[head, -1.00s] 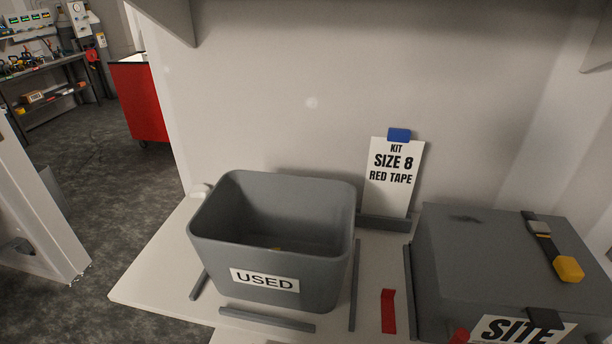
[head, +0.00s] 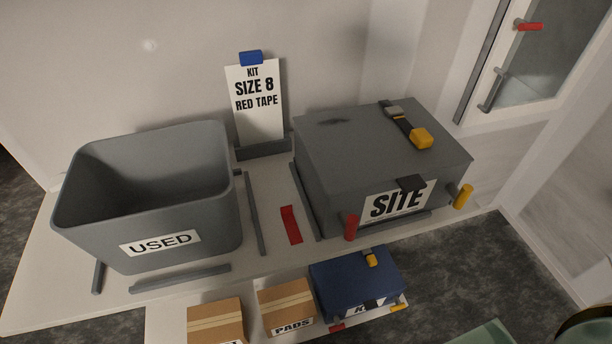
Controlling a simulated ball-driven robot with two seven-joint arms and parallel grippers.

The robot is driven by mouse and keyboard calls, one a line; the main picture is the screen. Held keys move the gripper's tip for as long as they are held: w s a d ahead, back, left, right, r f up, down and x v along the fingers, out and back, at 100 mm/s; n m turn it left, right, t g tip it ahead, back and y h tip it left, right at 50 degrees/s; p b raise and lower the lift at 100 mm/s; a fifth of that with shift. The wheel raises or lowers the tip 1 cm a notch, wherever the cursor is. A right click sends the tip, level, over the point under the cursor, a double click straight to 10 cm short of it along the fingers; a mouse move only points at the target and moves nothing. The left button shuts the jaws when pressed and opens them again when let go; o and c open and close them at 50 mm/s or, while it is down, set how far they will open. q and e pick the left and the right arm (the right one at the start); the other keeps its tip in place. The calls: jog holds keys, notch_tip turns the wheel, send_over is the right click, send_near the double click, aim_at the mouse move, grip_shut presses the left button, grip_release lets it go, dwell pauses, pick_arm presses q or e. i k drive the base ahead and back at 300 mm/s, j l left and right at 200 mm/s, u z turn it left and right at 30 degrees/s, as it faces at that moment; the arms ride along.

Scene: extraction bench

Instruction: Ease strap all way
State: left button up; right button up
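A black strap (head: 396,115) with a grey buckle lies across the lid of the grey SITE case (head: 330,150) and ends in a yellow tab (head: 421,138). A small dark piece shows at the top of the SITE label, on the case's front edge. A red handle (head: 351,227) and a yellow handle (head: 463,196) stick out at the case's front. A smaller blue case (head: 345,279) in front carries a short strap with a yellow tab (head: 370,258). Neither gripper shows in the head view.
A grey USED bin (head: 90,225) stands at left. A KIT SIZE 8 RED TAPE card (head: 257,115) stands behind. Red tape (head: 291,224) lies on the bench between rails. Cardboard boxes (head: 216,318) and (head: 286,300) sit in front. A cabinet door (head: 535,60) is at right.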

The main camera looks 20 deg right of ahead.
aim_at(419, 136)
jog(key=z, duration=1.35)
